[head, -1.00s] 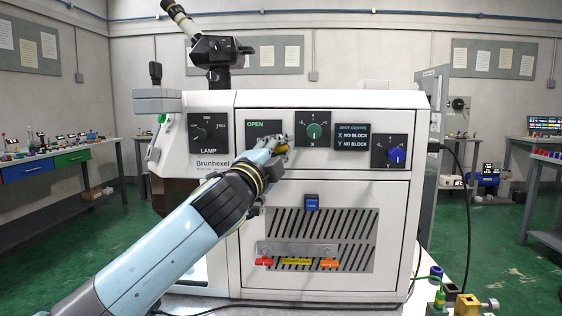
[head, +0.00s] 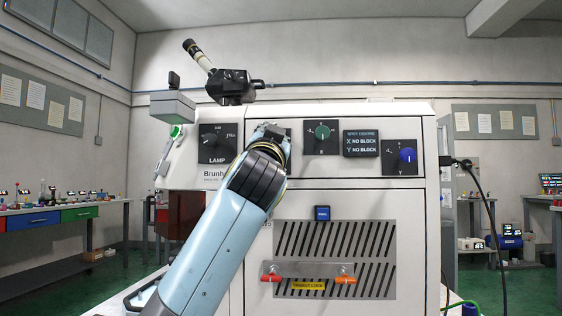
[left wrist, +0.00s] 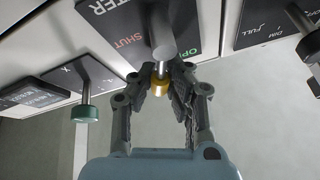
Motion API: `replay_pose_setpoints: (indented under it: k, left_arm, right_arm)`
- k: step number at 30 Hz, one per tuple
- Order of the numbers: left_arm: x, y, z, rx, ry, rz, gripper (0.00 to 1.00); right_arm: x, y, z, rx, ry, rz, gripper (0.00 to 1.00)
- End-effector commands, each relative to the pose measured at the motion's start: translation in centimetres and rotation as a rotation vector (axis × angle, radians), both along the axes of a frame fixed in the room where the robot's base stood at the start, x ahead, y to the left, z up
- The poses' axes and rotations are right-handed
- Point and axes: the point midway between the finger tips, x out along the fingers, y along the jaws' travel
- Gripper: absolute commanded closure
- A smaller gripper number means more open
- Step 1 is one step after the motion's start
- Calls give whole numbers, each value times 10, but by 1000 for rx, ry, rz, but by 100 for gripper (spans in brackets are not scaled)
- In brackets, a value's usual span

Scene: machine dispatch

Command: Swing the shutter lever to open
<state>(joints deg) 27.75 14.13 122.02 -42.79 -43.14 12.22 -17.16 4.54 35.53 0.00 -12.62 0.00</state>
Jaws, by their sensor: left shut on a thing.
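The shutter panel (left wrist: 108,22) is black and shows the words SHUT in red and OPEN in green in the left wrist view. The shutter lever (left wrist: 164,46) is a grey rod with a brass-coloured end (left wrist: 159,87). From this angle it stands between the two words; its exact setting is unclear. My left gripper (left wrist: 172,76) is shut on the lever near the brass end. In the head view my left gripper (head: 268,132) covers most of the shutter panel, so lever and labels are hidden there. My right gripper is not in view.
The lamp dial (head: 217,143) is left of my gripper, and the green X knob (head: 322,132) and blue Y knob (head: 407,155) are to the right. A display (head: 361,143) reads NO BLOCK twice. A vented plate (head: 335,240) with orange-red handles is below.

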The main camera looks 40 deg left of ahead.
Motion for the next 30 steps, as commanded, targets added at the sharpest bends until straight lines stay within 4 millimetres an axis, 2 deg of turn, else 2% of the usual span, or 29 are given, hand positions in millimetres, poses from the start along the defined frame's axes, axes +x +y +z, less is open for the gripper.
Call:
replay_pose_setpoints:
  k: [1, 3, 12, 30]
  left_arm:
    - [0, 2, -7, -37, -17, 1, 100]
    - [-1, 4, -5, -86, -46, 1, 100]
    - [-6, 12, -2, -247, -144, 1, 100]
    - [-9, 16, 0, -329, -192, 2, 100]
  right_arm:
    - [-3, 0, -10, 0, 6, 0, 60]
    - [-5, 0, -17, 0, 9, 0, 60]
    - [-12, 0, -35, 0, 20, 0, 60]
    - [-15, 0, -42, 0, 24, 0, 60]
